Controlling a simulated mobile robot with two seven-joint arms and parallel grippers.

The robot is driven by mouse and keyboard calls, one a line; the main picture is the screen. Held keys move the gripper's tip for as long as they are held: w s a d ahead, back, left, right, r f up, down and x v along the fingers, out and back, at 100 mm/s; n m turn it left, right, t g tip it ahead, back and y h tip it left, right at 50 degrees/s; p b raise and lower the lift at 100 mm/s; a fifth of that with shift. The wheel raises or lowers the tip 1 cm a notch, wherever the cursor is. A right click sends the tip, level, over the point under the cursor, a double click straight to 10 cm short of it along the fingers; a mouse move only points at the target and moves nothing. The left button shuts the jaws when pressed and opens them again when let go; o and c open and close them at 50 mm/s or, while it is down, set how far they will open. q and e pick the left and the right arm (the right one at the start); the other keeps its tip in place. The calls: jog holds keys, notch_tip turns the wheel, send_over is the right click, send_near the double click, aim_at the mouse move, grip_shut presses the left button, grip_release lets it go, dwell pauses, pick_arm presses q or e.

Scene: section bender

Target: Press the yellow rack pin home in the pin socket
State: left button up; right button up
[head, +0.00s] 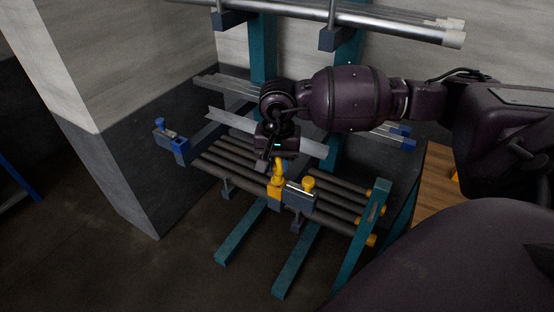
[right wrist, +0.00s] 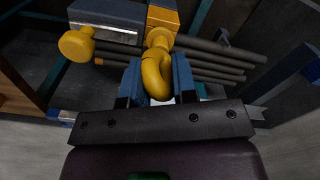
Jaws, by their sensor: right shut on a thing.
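The yellow rack pin (head: 278,168) has a curved, hook-like handle, which also shows in the right wrist view (right wrist: 155,72). My right gripper (head: 277,155) is above it, with its blue fingers shut on the handle from both sides (right wrist: 157,82). The pin's lower end meets the yellow pin socket block (head: 275,190), which also shows in the right wrist view (right wrist: 163,18). How deep the pin sits in the socket is hidden. My left gripper is not in view.
Beside the socket is a grey block (head: 300,197) with a yellow knob (head: 309,183). Dark bars (head: 220,160) lie on the teal rack (head: 350,245). A blue pin and bracket (head: 181,150) stand at left. Steel tubes (head: 385,22) hang above. A wooden surface (head: 432,185) is at right.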

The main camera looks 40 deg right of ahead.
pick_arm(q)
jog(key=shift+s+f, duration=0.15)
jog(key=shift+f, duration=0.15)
pick_arm(e)
jog(key=shift+f, duration=0.4)
jog(key=o, duration=1)
jog(key=shift+o, duration=0.2)
notch_tip(320, 180, up, 3)
jog(key=shift+r, duration=0.1)
notch_tip(320, 180, up, 7)
jog(key=shift+f+p, duration=0.2)
jog(key=shift+p, duration=0.15)
jog(key=shift+r, duration=0.5)
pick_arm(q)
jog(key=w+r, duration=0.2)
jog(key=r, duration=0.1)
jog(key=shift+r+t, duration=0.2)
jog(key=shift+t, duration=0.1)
pick_arm(e)
jog(key=shift+r, duration=0.1)
